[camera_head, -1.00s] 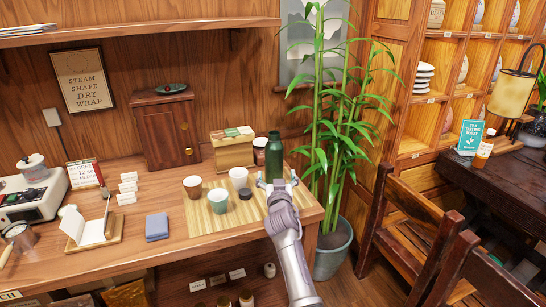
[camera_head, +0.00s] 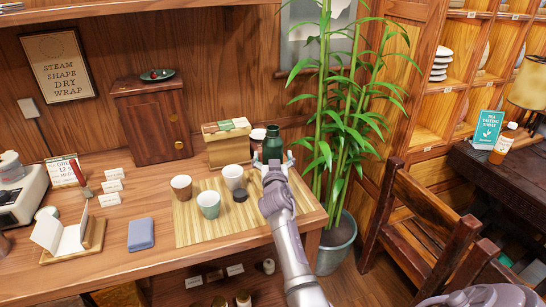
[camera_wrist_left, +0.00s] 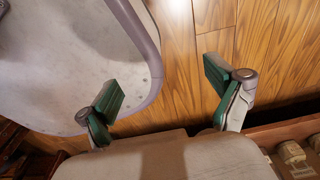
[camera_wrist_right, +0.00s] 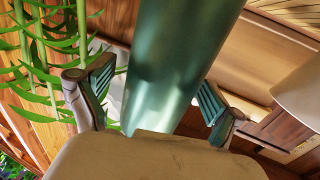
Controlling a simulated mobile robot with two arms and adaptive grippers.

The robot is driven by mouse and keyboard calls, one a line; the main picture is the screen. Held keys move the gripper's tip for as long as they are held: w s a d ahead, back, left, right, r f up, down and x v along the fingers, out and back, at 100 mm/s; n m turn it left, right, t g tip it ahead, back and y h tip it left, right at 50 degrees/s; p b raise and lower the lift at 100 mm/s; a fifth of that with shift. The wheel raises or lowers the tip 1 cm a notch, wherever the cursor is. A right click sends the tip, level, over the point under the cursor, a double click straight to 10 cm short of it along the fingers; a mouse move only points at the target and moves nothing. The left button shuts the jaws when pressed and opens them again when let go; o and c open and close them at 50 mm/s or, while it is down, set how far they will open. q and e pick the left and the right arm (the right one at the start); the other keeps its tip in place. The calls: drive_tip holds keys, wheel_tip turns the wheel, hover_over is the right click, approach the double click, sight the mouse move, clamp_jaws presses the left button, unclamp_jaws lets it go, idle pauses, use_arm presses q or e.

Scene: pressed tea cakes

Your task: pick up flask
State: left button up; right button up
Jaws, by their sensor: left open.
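The flask (camera_head: 272,146) is dark green and stands upright near the right end of the table, by the bamboo mat. My right gripper (camera_head: 276,160) is at the flask, with its fingers spread to either side. In the right wrist view the flask (camera_wrist_right: 172,65) fills the space between the two fingers. A gap shows between the flask and the left-hand finger; contact at the other finger is unclear. My left gripper (camera_wrist_left: 160,85) is open and empty, away from the table, and shows only in its wrist view.
A white cup (camera_head: 233,176), a brown cup (camera_head: 181,187) and a green cup (camera_head: 208,205) stand on the bamboo mat (camera_head: 190,233) left of the flask. A box (camera_head: 228,151) stands behind them. A bamboo plant (camera_head: 345,130) rises close on the right.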

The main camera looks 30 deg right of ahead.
sight(273, 149)
drive_tip(key=shift+s+a+r, duration=0.1)
drive_tip(key=shift+a+r, duration=0.05)
drive_tip(key=c, duration=0.5)
drive_tip(key=shift+c, duration=1.4)
drive_tip(key=c, duration=0.8)
use_arm(q)
drive_tip(key=shift+s+a, duration=0.55)
drive_tip(key=shift+s, duration=0.15)
drive_tip(key=shift+w, duration=0.15)
use_arm(e)
drive_tip(key=shift+r, duration=0.85)
drive_tip(key=r, duration=0.2)
drive_tip(key=shift+d+r+p, duration=0.2)
drive_tip(key=shift+r+p, duration=0.1)
drive_tip(key=shift+p, duration=0.05)
use_arm(q)
drive_tip(key=shift+r, duration=0.5)
use_arm(e)
drive_tip(key=shift+s+d+r, duration=0.9)
drive_tip(key=shift+d+r, duration=0.2)
drive_tip(key=shift+d, duration=0.55)
drive_tip(key=shift+s+d+r, duration=0.95)
drive_tip(key=shift+d+r, duration=0.15)
drive_tip(key=shift+d, duration=0.6)
drive_tip(key=shift+s+d+r, duration=0.9)
drive_tip(key=shift+d+r, duration=0.2)
drive_tip(key=shift+d, duration=0.55)
